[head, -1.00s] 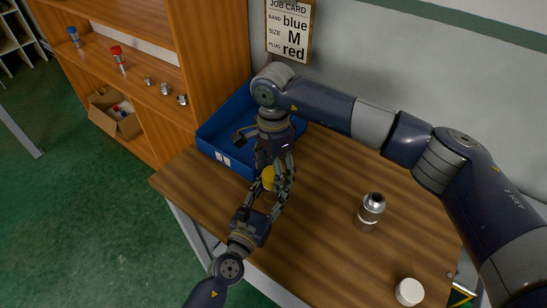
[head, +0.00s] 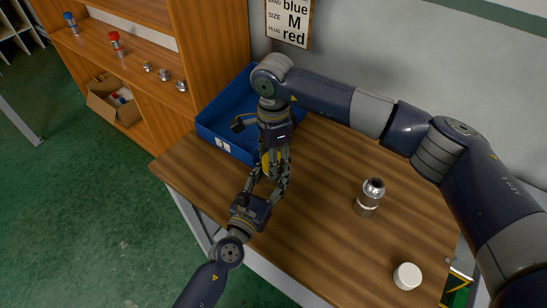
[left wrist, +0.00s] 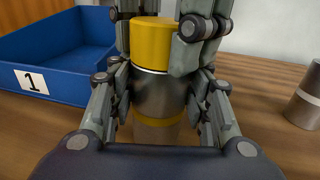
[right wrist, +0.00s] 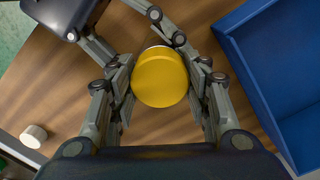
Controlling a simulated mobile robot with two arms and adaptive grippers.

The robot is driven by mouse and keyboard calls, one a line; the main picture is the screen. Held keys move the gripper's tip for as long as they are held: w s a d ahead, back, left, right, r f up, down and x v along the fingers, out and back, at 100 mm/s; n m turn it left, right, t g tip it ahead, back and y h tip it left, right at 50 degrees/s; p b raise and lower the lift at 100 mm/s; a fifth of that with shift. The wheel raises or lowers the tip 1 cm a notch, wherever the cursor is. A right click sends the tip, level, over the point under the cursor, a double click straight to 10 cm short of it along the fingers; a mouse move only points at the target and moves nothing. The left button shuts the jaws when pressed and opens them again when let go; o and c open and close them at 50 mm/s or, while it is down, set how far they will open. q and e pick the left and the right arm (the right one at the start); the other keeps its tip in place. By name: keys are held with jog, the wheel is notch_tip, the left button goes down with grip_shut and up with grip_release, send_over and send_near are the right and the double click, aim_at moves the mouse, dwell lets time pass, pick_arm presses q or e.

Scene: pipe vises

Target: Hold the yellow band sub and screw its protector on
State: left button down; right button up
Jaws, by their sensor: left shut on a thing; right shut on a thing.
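The yellow band sub (left wrist: 157,95) is a metal cylinder with a yellow band low on it, upright between my left gripper's fingers. The yellow protector (left wrist: 152,45) sits on its top end, with a thin pale line between them; I cannot tell how far it is threaded. The protector's round top also shows in the right wrist view (right wrist: 160,78). My left gripper (head: 266,182) is shut on the sub from the near side. My right gripper (head: 274,168) points down from above and is shut on the protector. In the head view fingers hide most of both parts.
A blue bin (head: 210,140) labelled 1 stands behind left of the grippers. A metal sub (head: 369,197) stands on the wooden table to the right, and a white cap (head: 407,276) lies near the front right.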

pick_arm(q)
jog(key=shift+f, duration=0.1)
pick_arm(e)
jog(key=m, duration=0.5)
jog(key=shift+m, duration=0.4)
jog(key=m, duration=0.7)
jog(key=o, duration=1.2)
jog(key=shift+c, duration=0.2)
jog(key=shift+r, duration=0.1)
jog(key=shift+r, duration=2.15)
jog(key=shift+c, duration=0.3)
